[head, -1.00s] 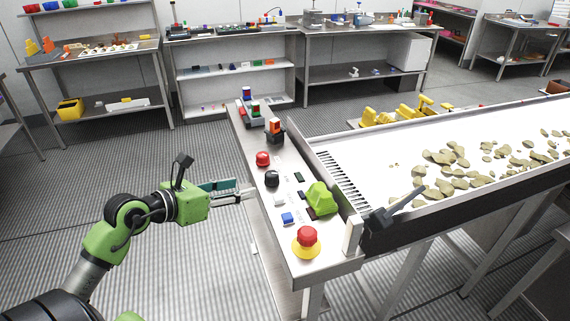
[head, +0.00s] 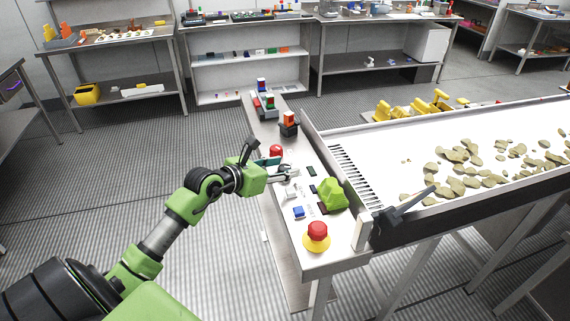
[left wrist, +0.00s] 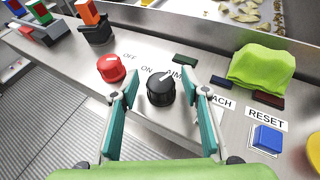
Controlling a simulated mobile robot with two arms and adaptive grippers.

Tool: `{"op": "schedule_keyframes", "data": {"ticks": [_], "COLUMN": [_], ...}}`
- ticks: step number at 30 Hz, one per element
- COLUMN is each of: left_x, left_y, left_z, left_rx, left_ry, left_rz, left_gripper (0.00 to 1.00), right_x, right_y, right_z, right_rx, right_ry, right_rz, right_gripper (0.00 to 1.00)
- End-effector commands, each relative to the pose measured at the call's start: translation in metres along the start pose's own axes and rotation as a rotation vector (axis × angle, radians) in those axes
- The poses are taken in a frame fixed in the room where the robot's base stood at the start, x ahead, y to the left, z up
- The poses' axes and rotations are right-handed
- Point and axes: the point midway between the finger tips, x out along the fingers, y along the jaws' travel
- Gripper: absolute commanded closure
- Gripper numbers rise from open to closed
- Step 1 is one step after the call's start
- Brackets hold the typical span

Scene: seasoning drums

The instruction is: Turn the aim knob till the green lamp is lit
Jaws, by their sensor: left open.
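The aim knob (left wrist: 160,88) is black with a white pointer mark and stands beside the printed word AIM in the left wrist view. My left gripper (left wrist: 162,92) is open, with one teal finger on each side of the knob and a gap to each side. In the head view my left gripper (head: 284,171) is over the console and hides most of the knob. A small dark green lamp (left wrist: 185,59) sits behind the knob and looks unlit; it also shows in the head view (head: 311,171). My right gripper is out of view.
A red knob (left wrist: 111,68) is left of the aim knob. A green cloth (left wrist: 262,66), a blue button (left wrist: 267,138) and a red emergency button (head: 317,231) on yellow are to the right. The conveyor (head: 400,140) with tan chips runs behind the console.

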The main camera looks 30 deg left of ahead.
Motion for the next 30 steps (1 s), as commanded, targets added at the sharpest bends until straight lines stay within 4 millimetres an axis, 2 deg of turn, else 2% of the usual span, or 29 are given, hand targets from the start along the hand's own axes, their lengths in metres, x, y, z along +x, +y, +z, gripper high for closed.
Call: {"op": "schedule_keyframes", "data": {"ticks": [6, 14, 18, 19, 25, 30], "left_x": [0.012, 0.013, 0.013, 0.013, 0.014, 0.016], "left_y": [-0.001, -0.001, -0.001, -0.001, 0.0, 0.002], "left_z": [0.0, 0.0, 0.0, 0.0, -0.002, -0.006], "left_rx": [0.002, 0.002, 0.001, 0.001, 0.004, 0.031], "left_ry": [0.0, 0.0, 0.0, 0.0, 0.0, 0.0], "left_rz": [0.0, 0.0, 0.0, 0.0, -0.008, -0.06], "left_gripper": [0.58, 0.58, 0.95, 0.97, 0.97, 0.97], "right_x": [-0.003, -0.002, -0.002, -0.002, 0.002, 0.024], "right_y": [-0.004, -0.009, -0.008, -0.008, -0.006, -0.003], "right_z": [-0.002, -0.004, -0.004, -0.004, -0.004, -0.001], "right_rx": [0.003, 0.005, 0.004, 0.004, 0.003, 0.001], "right_ry": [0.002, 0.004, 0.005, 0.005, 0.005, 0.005], "right_rz": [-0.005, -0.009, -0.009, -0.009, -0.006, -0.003], "right_gripper": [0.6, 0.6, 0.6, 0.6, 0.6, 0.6]}}
